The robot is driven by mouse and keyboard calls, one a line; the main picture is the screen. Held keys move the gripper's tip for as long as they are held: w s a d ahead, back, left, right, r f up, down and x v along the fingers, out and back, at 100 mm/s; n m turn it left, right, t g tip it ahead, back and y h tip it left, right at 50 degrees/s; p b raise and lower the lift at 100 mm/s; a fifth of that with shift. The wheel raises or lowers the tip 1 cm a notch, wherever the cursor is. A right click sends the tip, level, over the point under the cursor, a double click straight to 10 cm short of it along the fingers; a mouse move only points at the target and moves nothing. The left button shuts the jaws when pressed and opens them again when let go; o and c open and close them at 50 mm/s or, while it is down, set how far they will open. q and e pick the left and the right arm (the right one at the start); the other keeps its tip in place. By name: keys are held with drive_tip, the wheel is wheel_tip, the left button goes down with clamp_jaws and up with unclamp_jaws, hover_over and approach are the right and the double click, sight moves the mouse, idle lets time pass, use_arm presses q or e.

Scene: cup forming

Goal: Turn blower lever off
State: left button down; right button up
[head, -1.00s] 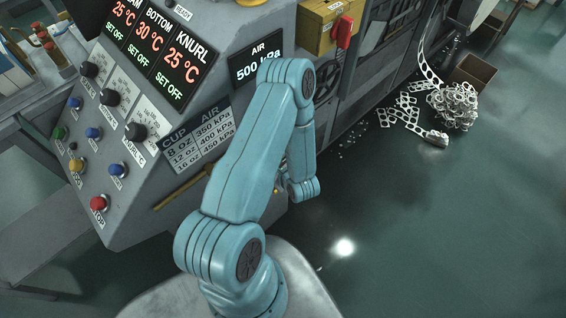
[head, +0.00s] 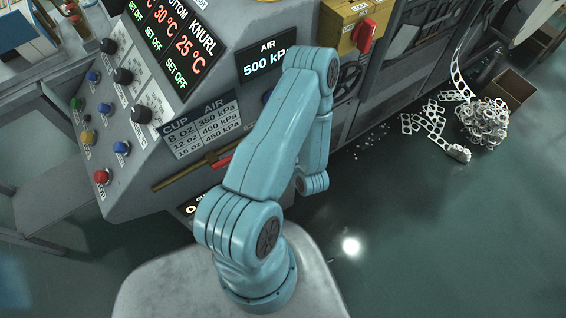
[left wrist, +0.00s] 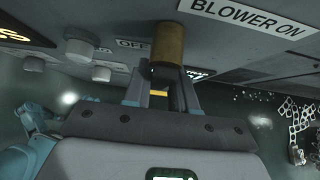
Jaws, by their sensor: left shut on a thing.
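The blower lever shows in the left wrist view as a brass-coloured cylindrical handle (left wrist: 167,45). My left gripper (left wrist: 165,75) is shut on it, with a dark finger on each side of its lower end. A white "BLOWER ON" label (left wrist: 247,18) is to the right of the handle. A partly hidden "OFF" label (left wrist: 133,43) is just to its left. In the head view a blue arm of mine covers the lower right of the control panel (head: 120,185), and no gripper shows there.
The panel carries knobs, coloured buttons and a red button (head: 101,177). A brass-coloured bar (head: 180,177) with a red part runs along its lower side. White knobs (left wrist: 80,48) are left of the lever. Metal scrap (head: 485,122) and a box (head: 508,88) lie on the floor.

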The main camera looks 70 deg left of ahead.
idle(0.3)
use_arm(q)
drive_tip(key=c, duration=1)
unclamp_jaws()
drive_tip(key=p+v, duration=0.1)
drive_tip(key=v, duration=1.5)
drive_tip(key=shift+p, duration=0.3)
drive_tip(key=shift+d+r, duration=0.1)
drive_tip(key=shift+r, duration=0.05)
